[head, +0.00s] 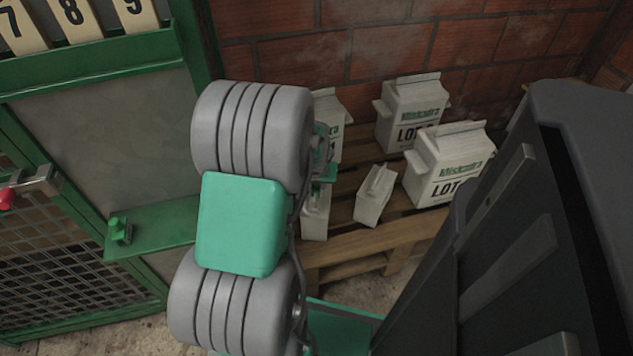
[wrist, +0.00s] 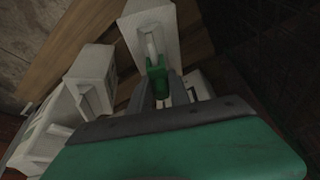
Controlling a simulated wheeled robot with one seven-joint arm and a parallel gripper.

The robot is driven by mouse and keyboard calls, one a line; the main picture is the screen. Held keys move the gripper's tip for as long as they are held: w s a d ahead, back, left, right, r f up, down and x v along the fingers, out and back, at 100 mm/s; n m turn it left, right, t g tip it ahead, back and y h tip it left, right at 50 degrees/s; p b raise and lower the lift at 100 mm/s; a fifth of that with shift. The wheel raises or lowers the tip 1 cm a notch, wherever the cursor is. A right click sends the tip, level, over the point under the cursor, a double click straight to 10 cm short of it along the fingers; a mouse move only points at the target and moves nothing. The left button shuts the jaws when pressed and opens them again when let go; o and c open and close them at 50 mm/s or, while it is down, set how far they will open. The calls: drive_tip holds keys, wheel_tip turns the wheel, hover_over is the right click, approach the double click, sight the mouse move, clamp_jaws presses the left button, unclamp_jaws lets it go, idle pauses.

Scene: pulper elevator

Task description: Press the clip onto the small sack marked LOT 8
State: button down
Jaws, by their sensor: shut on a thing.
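My gripper (wrist: 163,95) is shut on a green clip (wrist: 157,76). The clip is at the folded top of a small white sack (wrist: 165,22), and it overlaps the top in the wrist view. I cannot tell whether it grips the fold. In the head view my arm hides most of the gripper, and a small white sack (head: 315,220) stands upright just below it. Another small white sack (head: 375,197) stands to its right. No lot mark can be read on either small sack, so I cannot tell which is LOT 8.
Larger white sacks (head: 410,115) (head: 447,168) marked LOT stand behind on a wooden pallet (head: 372,238) against a brick wall. A green frame with a ledge (head: 160,228) is at left. A green piece (head: 118,231) sits on the ledge.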

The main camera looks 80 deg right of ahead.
drive_tip(key=shift+f, duration=0.1)
drive_tip(key=c, duration=1.1)
unclamp_jaws()
drive_tip(key=shift+c, duration=0.2)
drive_tip(key=shift+o, duration=0.4)
drive_tip(key=o, duration=0.4)
drive_tip(key=shift+r+p, duration=2.8)
drive_tip(key=shift+r, duration=0.7)
clamp_jaws()
